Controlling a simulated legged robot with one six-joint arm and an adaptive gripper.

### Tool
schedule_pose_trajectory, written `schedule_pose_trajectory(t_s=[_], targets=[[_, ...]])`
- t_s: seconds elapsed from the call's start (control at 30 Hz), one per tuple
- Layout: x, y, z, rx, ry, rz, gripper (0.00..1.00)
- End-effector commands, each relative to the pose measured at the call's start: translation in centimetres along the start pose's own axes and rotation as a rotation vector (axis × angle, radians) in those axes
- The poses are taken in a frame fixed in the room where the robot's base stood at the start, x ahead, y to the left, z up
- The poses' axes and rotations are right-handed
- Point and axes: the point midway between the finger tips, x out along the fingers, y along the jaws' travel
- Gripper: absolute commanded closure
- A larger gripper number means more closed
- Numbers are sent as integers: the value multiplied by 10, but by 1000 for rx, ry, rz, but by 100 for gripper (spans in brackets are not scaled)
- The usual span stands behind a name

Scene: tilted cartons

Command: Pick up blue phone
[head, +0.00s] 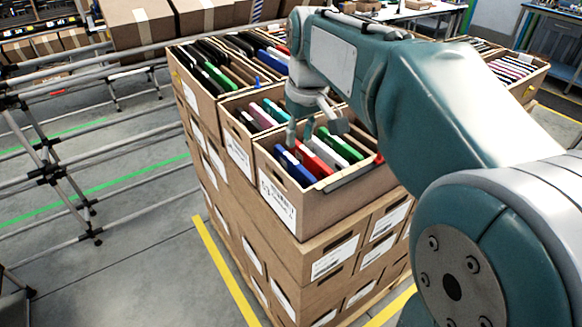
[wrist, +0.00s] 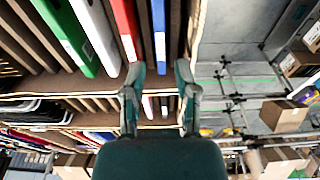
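A blue phone (head: 293,169) stands on edge at the left end of the front top carton (head: 283,207), beside a red phone (head: 316,163). In the wrist view the blue phone (wrist: 158,38) is a thin upright strip, in line with the gap between my fingers. My gripper (head: 301,131) is over this carton, just above the phones in the picture. In the wrist view my gripper (wrist: 160,97) is open, with one finger to each side of the gap and nothing held. The lower part of the blue phone is hidden in the carton.
White (wrist: 92,32) and green (wrist: 65,38) phones stand in the same carton past the red one. More filled cartons (head: 195,92) adjoin behind, some also holding blue items. A metal pipe rack (head: 45,160) stands left. The floor between is clear.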

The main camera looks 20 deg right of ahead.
Motion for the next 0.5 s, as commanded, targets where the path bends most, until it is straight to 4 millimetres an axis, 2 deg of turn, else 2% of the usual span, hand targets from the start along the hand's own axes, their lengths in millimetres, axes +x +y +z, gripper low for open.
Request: schedule_pose_trajectory(t_s=[0.1,0.37,0.5], targets=[[22,-1,0,-1,-4,-1,61],[46,-1,-2,-1,-3,-1,61],[68,0,-6,-1,-5,-1,61]])
